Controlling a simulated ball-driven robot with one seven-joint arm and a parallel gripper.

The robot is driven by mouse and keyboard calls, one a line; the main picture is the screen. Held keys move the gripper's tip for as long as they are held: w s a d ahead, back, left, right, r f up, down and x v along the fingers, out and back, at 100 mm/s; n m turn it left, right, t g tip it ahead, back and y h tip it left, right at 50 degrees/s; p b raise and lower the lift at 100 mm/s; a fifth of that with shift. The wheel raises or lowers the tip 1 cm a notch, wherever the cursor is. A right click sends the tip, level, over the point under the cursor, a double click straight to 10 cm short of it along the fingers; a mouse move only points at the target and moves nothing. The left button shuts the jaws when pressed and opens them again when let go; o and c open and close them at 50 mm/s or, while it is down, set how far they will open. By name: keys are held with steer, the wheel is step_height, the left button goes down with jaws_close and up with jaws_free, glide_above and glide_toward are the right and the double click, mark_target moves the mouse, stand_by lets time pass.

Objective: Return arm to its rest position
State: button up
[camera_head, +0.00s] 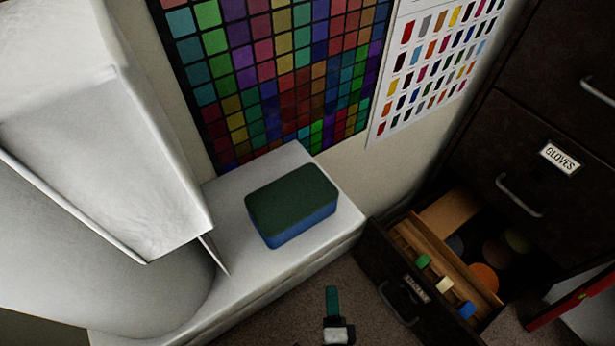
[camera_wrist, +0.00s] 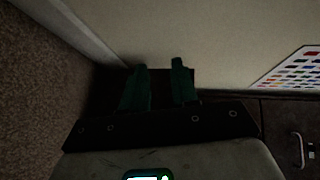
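My gripper (camera_head: 332,312) shows at the bottom middle of the head view, low over the floor, with a green finger pointing up the picture. In the wrist view its two green fingers (camera_wrist: 160,84) stand apart, with a clear gap between them. I see nothing held in the gap, though the area behind the fingers is very dark. The gripper looks open and empty. Most of the arm is out of view.
A white ledge (camera_head: 225,285) carries a green-topped blue block (camera_head: 292,204). An open drawer (camera_head: 372,262) with several small items juts out at the right, below the "GLOVES" drawer (camera_head: 540,195). A large white body (camera_head: 110,160) fills the left. Brown floor (camera_head: 270,322) shows at the bottom.

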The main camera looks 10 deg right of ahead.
steer(key=w+a+r+n+g+y+b, duration=0.15)
steer(key=w+n+y, duration=0.25)
steer(key=n+y, duration=0.55)
steer(key=s+d+r+n+g+h+b, duration=0.25)
steer(key=s+d+n+g, duration=0.35)
steer(key=d, duration=0.3)
steer(key=s+d+r+n+g+h+b, duration=0.1)
steer(key=s+d+r+n+g+h, duration=0.25)
steer(key=s+d+g, duration=0.45)
step_height(320, 180, up, 37)
steer(key=t+p, duration=0.1)
steer(key=p, duration=3.7)
steer(key=shift+s+d+n, duration=0.4)
steer(key=shift+s, duration=0.05)
